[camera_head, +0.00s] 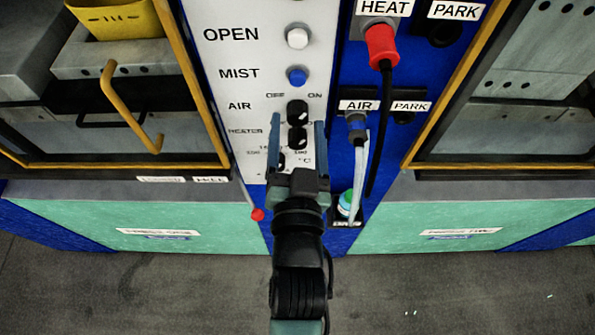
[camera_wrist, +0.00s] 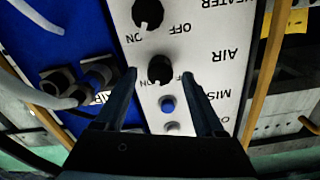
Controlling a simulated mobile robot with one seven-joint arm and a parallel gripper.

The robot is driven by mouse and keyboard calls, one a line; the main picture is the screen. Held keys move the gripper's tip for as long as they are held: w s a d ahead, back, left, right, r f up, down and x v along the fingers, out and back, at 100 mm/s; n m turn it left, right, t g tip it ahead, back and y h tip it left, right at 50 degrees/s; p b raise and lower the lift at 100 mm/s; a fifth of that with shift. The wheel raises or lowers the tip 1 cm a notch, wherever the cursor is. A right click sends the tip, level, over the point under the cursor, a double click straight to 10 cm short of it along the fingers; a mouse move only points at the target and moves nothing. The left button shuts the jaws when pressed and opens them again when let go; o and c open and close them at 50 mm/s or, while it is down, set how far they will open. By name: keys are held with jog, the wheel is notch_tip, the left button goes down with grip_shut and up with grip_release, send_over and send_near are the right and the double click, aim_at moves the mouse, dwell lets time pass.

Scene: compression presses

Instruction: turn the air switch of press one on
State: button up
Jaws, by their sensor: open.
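The black air switch knob (camera_head: 297,111) of the left press is on the white control panel, beside the AIR label and below small OFF and ON marks. The knob also shows in the upside-down wrist view (camera_wrist: 160,69). I cannot clearly tell which mark it points to. My gripper (camera_head: 297,124) is open in front of the panel. In the wrist view its fingertips (camera_wrist: 160,74) lie on either side of the air knob, with nothing held. I cannot tell whether they touch it.
The heater knob (camera_head: 297,139) is just below the air knob. A white OPEN button (camera_head: 297,38) and a blue MIST button (camera_head: 297,76) are above. A red HEAT plug (camera_head: 381,45) and an air hose plug (camera_head: 356,122) are to the right. A yellow door handle (camera_head: 132,110) is left.

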jog(key=s+b, duration=0.3)
jog(key=s, duration=0.8)
dwell(0.4)
